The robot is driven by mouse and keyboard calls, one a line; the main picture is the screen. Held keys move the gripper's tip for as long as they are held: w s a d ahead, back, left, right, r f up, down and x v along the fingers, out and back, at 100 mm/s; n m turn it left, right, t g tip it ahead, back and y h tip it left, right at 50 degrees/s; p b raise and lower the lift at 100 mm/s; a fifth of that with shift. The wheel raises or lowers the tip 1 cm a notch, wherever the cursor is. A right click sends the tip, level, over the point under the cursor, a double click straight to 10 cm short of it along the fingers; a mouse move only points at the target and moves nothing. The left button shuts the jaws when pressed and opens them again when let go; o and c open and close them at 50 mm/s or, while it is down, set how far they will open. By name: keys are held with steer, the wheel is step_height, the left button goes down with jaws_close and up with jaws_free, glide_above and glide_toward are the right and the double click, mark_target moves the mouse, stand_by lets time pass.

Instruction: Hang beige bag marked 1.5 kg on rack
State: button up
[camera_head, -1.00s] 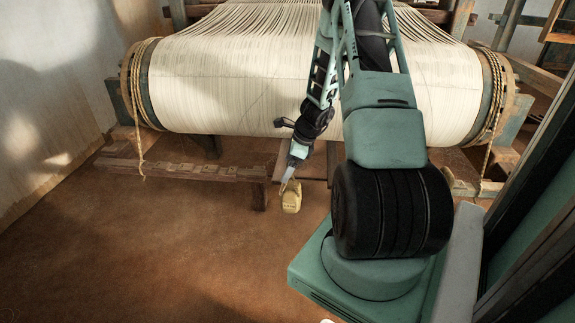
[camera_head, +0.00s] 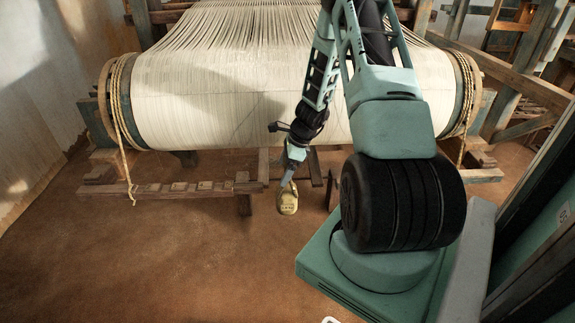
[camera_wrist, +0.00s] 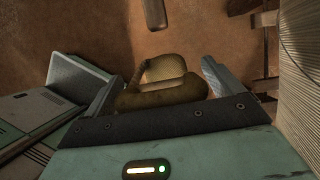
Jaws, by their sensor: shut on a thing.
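A beige bag (camera_head: 288,202) hangs from my gripper (camera_head: 288,181) in the head view, above the brown floor and in front of the loom. A dark mark shows on its face, too small to read. In the wrist view the bag (camera_wrist: 165,72) sits between the two fingers of my gripper (camera_wrist: 163,92), which is shut on its top part. A low wooden rack (camera_head: 170,190) with several notches or blocks along its rail stands in front of the loom, left of the bag.
The loom's large roller of pale warp threads (camera_head: 220,100) fills the back, with rope (camera_head: 118,110) around its left end. A wooden stand (camera_head: 313,168) is behind the bag. The floor (camera_head: 150,260) at front left is clear.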

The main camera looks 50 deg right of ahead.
steer(key=s+a+r+b, duration=0.1)
steer(key=s+a+b, duration=0.5)
steer(key=a, duration=0.1)
stand_by(1.0)
steer(key=shift+a, duration=0.2)
stand_by(0.5)
